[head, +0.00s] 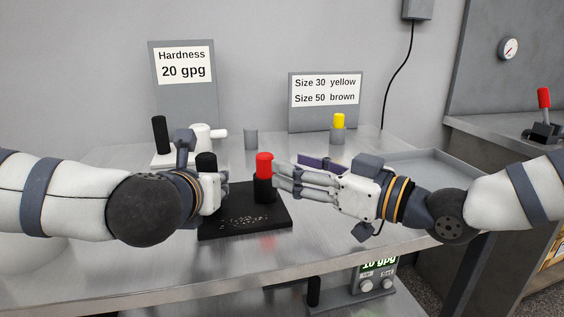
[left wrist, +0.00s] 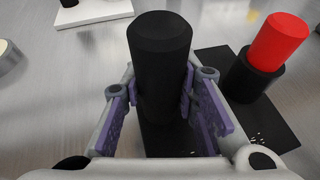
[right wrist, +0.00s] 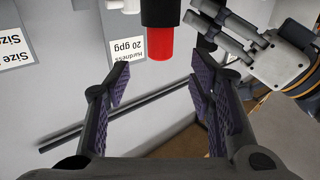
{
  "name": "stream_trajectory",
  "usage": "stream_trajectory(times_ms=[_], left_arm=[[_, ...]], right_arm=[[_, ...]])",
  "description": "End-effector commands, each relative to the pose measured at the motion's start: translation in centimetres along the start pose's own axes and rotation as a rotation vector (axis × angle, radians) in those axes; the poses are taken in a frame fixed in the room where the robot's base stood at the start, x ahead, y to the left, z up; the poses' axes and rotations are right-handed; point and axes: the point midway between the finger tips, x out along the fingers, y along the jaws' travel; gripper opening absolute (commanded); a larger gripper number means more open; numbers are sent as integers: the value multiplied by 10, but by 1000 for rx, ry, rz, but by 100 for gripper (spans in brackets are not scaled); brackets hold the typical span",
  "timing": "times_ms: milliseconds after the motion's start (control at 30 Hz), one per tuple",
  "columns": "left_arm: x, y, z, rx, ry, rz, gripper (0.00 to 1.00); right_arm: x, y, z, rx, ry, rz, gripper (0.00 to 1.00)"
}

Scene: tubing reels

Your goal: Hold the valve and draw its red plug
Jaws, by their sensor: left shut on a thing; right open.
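The valve has a flat black base (head: 245,222) on the bench with two upright black posts. The red plug (head: 264,163) sits upright in the right post (head: 265,190). It also shows in the left wrist view (left wrist: 280,42) and the right wrist view (right wrist: 159,44). My left gripper (head: 208,188) is shut on the left post (left wrist: 160,55), which stands between its pads. My right gripper (head: 282,180) is open, pointing left at the plug. In the right wrist view the plug lies ahead of the fingers, near the top edge. Whether a finger touches it, I cannot tell.
Behind stand a hardness sign (head: 182,75), a size sign (head: 325,100), a white fitting (head: 202,136), a black cylinder (head: 160,134), a grey cylinder (head: 250,139) and a yellow-topped cylinder (head: 338,123). A grey tray (head: 415,165) lies behind my right arm. Bench front is clear.

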Motion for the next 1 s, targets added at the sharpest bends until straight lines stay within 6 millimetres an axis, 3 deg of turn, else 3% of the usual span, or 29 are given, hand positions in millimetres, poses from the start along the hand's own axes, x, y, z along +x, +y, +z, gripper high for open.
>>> stream_trajectory(times_ms=[100, 300, 667, 900, 967, 1000], left_arm=[[0, 0, 0, 0, 0, 1, 0], [0, 0, 0, 0, 0, 1, 0], [0, 0, 0, 0, 0, 2, 0], [0, 0, 0, 0, 0, 1, 0], [0, 0, 0, 0, 0, 1, 0], [0, 0, 0, 0, 0, 1, 0]], right_arm=[[30, -1, 1, -2, -2, -2, 49], [65, 0, 0, 0, 0, 0, 49], [75, 0, 0, 0, -1, 0, 49], [75, 0, 0, 0, 0, 0, 0], [75, 0, 0, 0, 0, 0, 0], [75, 0, 0, 0, 0, 0, 20]])
